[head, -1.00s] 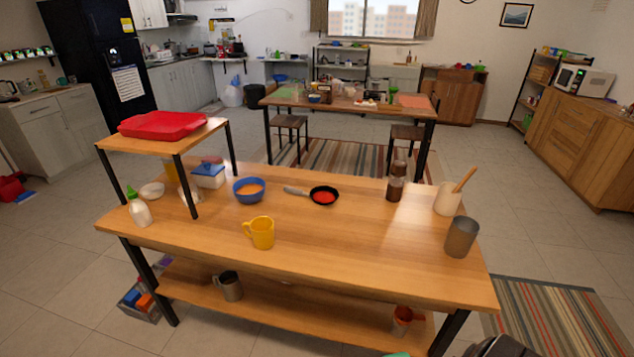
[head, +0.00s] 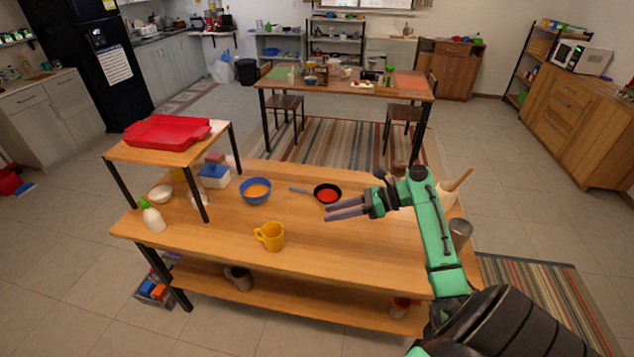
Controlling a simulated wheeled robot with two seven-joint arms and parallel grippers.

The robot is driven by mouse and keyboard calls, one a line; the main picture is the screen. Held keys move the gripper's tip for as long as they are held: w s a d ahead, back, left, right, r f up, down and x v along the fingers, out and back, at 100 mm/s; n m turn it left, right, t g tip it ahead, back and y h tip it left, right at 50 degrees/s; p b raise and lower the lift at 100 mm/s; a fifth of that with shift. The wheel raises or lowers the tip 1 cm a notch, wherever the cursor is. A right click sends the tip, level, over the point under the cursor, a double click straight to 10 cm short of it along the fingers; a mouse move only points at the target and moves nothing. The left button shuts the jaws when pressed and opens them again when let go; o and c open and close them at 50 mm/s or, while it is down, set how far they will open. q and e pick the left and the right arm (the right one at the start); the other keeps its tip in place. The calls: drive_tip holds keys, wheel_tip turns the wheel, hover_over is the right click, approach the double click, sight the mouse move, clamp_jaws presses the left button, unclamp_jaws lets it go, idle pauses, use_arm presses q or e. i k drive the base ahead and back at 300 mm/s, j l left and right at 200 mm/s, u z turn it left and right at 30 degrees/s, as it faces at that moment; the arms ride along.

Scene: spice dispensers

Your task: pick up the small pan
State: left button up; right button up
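The small pan (head: 327,194) is black with red contents and sits flat on the wooden table. Its grey handle points left. My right gripper (head: 328,211) reaches in from the right, with its long purple-grey fingers pointing left, close to the near side of the pan. There is a gap between the two fingers, so it looks open, and nothing shows between them. In this view I cannot tell how high it is above the table. My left gripper is not in view.
On the table (head: 200,245), a blue bowl (head: 255,191) stands left of the pan and a yellow mug (head: 270,236) nearer the front. A raised shelf (head: 150,152) holds a red tray (head: 167,132). A grey cup (head: 460,232) and utensil holder (head: 447,195) stand right, beside my arm.

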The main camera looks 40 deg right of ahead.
sight(326, 193)
drive_tip(key=i+l, duration=1)
drive_tip(key=l, duration=0.2)
